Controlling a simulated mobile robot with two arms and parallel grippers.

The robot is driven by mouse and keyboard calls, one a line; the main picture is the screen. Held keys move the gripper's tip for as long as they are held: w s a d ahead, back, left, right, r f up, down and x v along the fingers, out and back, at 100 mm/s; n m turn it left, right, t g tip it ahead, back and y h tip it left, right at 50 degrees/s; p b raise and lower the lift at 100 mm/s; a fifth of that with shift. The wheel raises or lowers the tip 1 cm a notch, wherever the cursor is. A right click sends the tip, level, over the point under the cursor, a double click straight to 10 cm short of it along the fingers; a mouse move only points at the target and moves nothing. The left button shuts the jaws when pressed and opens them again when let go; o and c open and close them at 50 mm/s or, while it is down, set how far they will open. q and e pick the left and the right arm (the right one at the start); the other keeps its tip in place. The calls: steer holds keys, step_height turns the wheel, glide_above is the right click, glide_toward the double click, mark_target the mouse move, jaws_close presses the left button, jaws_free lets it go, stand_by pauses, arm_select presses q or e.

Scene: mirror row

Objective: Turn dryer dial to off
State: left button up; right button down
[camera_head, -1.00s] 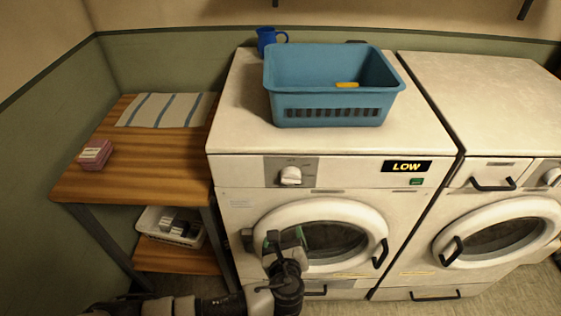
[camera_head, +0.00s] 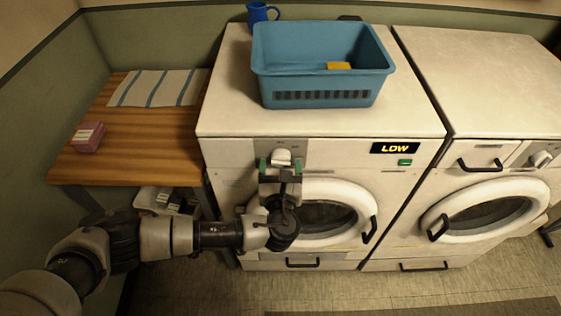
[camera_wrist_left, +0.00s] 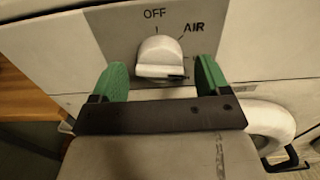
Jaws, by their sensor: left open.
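The dryer dial (camera_head: 281,157) is a white knob on a grey panel at the upper left of the left machine's front. It also shows in the left wrist view (camera_wrist_left: 160,58), below the printed words OFF and AIR. Where its pointer stands is hard to tell. The dryer's display (camera_head: 395,148) reads LOW. My left gripper (camera_head: 280,165) is open, with its green fingertips on either side of the dial. In the left wrist view the fingers (camera_wrist_left: 163,80) stand apart with gaps to the knob on both sides. My right gripper is not in view.
A blue basket (camera_head: 322,65) holding a yellow item (camera_head: 339,66) and a blue mug (camera_head: 262,13) stand on the dryer (camera_head: 222,105). A wooden shelf (camera_head: 130,130) is at left. A second machine (camera_head: 490,90) adjoins at right.

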arm_select(q)
steer(key=shift+w, duration=0.4)
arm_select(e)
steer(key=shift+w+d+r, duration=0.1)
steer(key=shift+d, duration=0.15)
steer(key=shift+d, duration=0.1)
arm_select(q)
steer(key=c, duration=0.9)
